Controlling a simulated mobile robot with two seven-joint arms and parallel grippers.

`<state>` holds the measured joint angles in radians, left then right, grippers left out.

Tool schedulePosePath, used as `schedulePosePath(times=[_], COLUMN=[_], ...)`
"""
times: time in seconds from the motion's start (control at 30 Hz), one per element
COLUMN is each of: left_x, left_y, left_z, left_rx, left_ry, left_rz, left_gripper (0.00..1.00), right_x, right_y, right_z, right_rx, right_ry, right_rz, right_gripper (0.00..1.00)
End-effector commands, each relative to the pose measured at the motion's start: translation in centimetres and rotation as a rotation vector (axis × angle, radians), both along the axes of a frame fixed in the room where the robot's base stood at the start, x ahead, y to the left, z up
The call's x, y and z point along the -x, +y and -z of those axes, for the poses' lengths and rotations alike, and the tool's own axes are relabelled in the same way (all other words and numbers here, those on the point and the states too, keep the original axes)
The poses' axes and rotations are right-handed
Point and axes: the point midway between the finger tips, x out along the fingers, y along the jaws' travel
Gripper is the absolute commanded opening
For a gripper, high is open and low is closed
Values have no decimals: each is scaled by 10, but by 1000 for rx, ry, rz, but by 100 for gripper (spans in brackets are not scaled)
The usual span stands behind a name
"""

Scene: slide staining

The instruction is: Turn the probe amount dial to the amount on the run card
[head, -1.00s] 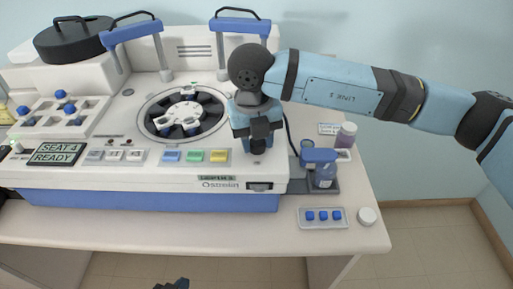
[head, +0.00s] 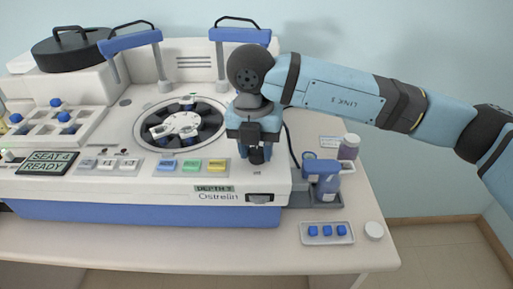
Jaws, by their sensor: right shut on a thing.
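My right gripper (head: 256,152) points down at the front right of the white staining machine (head: 140,190). It is shut on a small dark knob (head: 257,158), which looks like the probe amount dial; the fingers hide most of it and any pointer. Just below, a small readout (head: 214,189) seems to begin with "DEPTH"; its figure is too small to read surely. A small pale card (head: 330,142) lies on the bench to the right, its writing unreadable, and I cannot tell if it is the run card. My left gripper is not in view.
Blue, green and yellow buttons (head: 191,166) are left of the gripper. A round carousel (head: 208,115) is behind them. Bottles (head: 327,187) stand at right, with a tray of blue blocks (head: 326,233) in front. A display (head: 48,162) reads "SEAT 4 READY".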

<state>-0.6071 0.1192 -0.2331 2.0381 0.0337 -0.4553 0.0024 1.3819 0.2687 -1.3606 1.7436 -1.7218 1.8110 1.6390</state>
Motion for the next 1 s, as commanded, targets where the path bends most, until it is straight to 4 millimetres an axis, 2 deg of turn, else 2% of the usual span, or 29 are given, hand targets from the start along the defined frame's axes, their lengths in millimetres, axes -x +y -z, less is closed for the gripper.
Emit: schedulePosePath(times=[0.23, 0.27, 0.37, 0.73, 0.87, 1.0], left_x=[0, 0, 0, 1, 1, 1], left_y=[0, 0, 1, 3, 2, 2], left_z=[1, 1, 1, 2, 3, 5], left_rx=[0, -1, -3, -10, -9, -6], left_ry=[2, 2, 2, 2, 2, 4], left_rz=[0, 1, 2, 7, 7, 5], left_gripper=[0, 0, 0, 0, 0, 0], right_x=[-1, -1, -1, 0, -1, -1], right_y=[0, 0, 0, 0, 1, 3], right_z=[-1, -2, -1, -6, -25, -57], right_rx=[-1, -1, -1, -1, 0, -1], right_ry=[-1, -2, -1, -1, -3, -4], right_rz=[0, 0, 0, -1, -1, -1], right_gripper=[13, 39, 62, 62, 62, 62])
